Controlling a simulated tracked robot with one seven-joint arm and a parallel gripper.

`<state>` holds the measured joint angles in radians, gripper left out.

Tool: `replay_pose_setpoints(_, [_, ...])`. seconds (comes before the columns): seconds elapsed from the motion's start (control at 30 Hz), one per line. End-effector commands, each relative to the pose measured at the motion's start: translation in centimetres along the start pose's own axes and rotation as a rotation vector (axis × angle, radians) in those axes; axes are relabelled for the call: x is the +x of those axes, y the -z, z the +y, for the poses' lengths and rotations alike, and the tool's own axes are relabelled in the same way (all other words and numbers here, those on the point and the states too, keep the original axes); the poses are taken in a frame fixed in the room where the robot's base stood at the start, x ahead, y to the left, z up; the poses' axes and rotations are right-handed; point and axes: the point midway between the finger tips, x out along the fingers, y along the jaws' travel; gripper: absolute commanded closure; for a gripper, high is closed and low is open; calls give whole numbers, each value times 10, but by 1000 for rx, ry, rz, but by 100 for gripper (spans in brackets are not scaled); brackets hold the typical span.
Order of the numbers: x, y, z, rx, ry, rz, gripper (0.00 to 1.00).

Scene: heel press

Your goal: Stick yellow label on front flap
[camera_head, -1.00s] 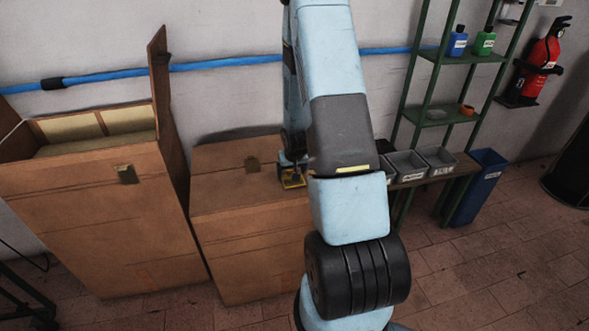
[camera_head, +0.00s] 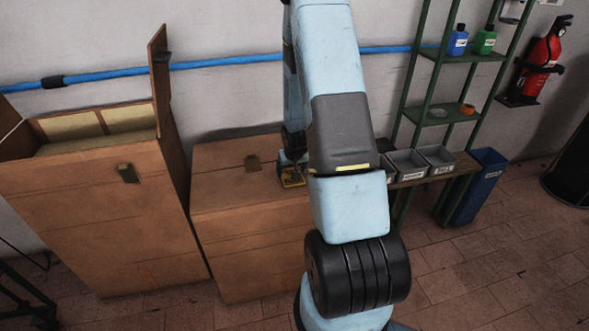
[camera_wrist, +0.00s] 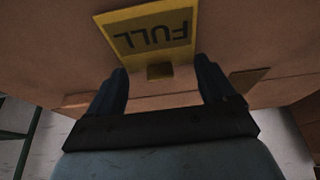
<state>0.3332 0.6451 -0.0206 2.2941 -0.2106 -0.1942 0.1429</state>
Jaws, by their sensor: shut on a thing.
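A yellow label marked FULL (camera_wrist: 118,40) shows in the wrist view, its text upside down. My gripper (camera_wrist: 162,68) is shut, with the label's small tab between its fingers. Brown cardboard lies close behind the label; whether they touch I cannot tell. In the head view the yellow label (camera_head: 291,182) is small, at the right part of the closed cardboard box (camera_head: 225,165), below my gripper. My arm hides the box's right side. Which panel is the front flap is not clear from these views.
An open cardboard box (camera_head: 95,215) stands left, with a tall upright flap (camera_head: 162,95). Grey bins (camera_head: 408,165) on a bench, a green shelf (camera_head: 455,122) and a blue bin (camera_head: 480,190) stand right of my arm. A blue pipe (camera_head: 220,62) runs along the wall.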

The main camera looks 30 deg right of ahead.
Motion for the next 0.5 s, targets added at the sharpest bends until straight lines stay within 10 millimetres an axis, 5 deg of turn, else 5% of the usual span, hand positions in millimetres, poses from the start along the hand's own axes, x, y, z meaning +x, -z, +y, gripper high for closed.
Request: replay_pose_setpoints(0.5, [4,-2,0,1,0,-1,37])
